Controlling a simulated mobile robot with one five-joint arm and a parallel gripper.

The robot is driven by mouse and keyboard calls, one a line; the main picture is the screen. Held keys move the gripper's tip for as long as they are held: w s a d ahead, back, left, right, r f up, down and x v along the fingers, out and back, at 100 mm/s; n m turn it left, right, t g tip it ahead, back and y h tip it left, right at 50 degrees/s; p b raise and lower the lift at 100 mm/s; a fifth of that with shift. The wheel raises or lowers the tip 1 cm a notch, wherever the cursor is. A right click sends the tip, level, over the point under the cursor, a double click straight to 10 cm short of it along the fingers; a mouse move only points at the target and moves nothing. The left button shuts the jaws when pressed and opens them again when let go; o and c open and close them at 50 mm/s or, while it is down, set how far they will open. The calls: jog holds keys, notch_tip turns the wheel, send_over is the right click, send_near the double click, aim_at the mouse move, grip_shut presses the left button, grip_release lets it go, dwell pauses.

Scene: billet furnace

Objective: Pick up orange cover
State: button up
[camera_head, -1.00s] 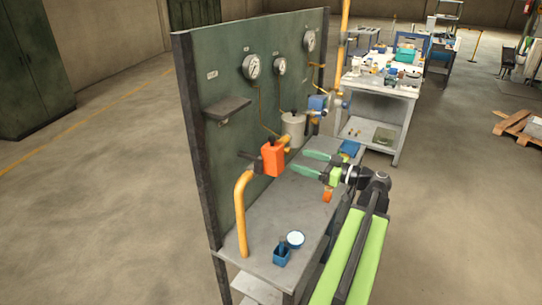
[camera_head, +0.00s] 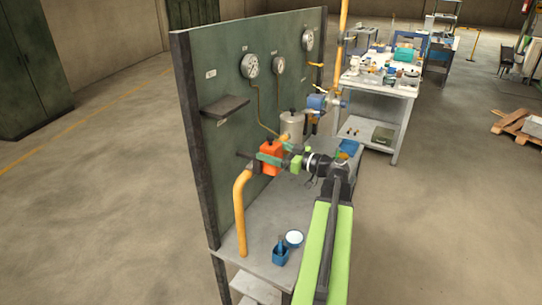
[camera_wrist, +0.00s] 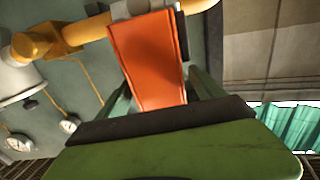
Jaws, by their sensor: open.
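The orange cover (camera_head: 269,155) is a box-like piece on the yellow pipe line in front of the green panel. In the wrist view the orange cover (camera_wrist: 150,65) fills the upper middle, between the two green fingers. My gripper (camera_head: 268,158) reaches in from the right at the cover's height, and one green finger crosses in front of the cover. In the wrist view my gripper (camera_wrist: 158,98) has a finger on each side of the cover. The jaws are open; I cannot tell whether a finger touches it.
A yellow pipe (camera_head: 241,210) rises left of the cover. A blue container (camera_head: 280,256) and a white-topped round item (camera_head: 294,238) stand on the grey bench (camera_head: 258,243). A grey cylinder (camera_head: 292,125) and a blue valve part (camera_head: 316,102) are behind. A small shelf (camera_head: 224,106) juts from the panel.

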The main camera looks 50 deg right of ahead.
jog(key=c, duration=1.7)
jog(key=shift+o, duration=0.2)
jog(key=shift+r, duration=0.2)
notch_tip(320, 180, up, 18)
jog(key=p, duration=1.8)
jog(key=shift+f, duration=0.15)
